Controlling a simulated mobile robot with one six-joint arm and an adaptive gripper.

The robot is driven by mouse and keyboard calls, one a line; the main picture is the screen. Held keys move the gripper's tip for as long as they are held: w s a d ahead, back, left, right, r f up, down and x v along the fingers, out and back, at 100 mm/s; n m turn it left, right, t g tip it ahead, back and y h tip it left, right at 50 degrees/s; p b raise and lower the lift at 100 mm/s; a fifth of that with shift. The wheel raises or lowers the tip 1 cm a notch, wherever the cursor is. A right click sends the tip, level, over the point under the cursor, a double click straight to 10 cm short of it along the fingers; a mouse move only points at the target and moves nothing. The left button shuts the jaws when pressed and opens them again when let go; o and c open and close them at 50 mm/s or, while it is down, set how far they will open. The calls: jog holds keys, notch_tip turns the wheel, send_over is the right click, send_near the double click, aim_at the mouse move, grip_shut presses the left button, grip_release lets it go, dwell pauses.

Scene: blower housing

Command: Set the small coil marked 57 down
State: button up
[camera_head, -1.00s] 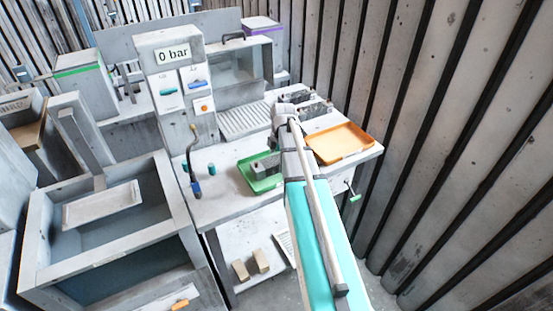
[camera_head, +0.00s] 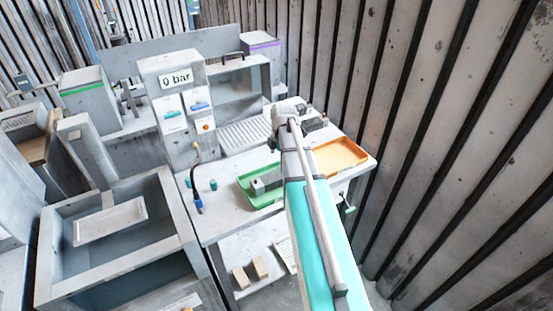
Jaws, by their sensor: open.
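My gripper (camera_head: 273,140) is at the far end of my arm, over the workbench (camera_head: 225,222), mostly hidden behind my wrist. What shows of it is small and dark; I see nothing held in it. A green tray (camera_head: 246,193) on the bench holds a grey block (camera_head: 269,182) with a dark face, partly behind my arm. Small grey and dark parts (camera_head: 315,122) stand at the back of the bench, right of my wrist. No marking 57 can be read, so I cannot tell which part is the small coil.
An orange tray (camera_head: 345,157) lies at the bench's right end and looks empty. A cabinet with a "0 bar" display (camera_head: 176,78) stands behind. A corrugated wall closes the right side.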

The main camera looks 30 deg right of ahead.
jog(key=shift+d+r+p, duration=0.1)
jog(key=shift+r+p, duration=0.35)
jog(key=shift+r, duration=0.25)
dwell(0.3)
jog(key=s+a+m, duration=0.6)
jog(key=a+m, duration=0.3)
jog(key=a, duration=0.1)
jog(key=s+a+m+h, duration=0.1)
jog(key=s+a+m, duration=0.6)
jog(key=a+m, duration=0.2)
jog(key=shift+a, duration=0.85)
